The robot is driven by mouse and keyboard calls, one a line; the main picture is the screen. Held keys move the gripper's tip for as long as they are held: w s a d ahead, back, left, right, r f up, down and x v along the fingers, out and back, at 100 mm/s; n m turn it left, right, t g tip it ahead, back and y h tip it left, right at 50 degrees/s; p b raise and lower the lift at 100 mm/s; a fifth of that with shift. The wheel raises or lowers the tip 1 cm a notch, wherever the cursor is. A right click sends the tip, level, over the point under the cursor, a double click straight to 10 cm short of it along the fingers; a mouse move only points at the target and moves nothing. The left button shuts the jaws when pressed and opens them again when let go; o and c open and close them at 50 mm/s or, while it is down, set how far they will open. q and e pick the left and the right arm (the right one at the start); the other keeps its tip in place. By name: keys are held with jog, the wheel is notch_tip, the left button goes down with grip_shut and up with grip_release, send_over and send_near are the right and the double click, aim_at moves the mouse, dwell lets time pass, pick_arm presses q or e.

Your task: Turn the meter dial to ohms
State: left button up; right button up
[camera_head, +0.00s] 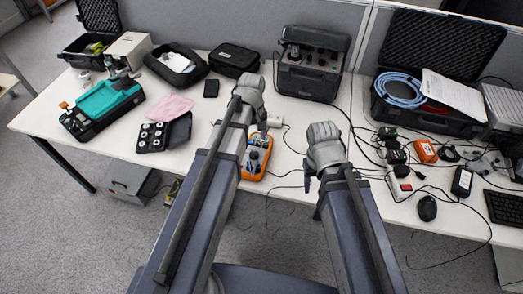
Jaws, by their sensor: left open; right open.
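The meter (256,154) is an orange handheld unit with a grey face, lying on the white table near its front edge. Its dial is too small to read, and my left arm partly covers the meter's left side. My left gripper (262,128) is over the upper end of the meter, open, with a finger pointing down towards it. I cannot tell whether it touches the meter. My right gripper (307,178) is to the right of the meter, near the table's front edge, open and empty.
Thin black cables cross the table around the meter and to the right. A black instrument case (308,80) stands behind. A mouse (427,209), an orange box (425,151) and an open case (430,122) are at right. A pink cloth (170,107) lies at left.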

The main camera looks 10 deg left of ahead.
aim_at(254, 152)
pick_arm(q)
jog(key=shift+f, duration=0.15)
notch_tip(254, 152, down, 8)
jog(key=b, duration=0.8)
jog(key=shift+r, duration=0.2)
grip_shut()
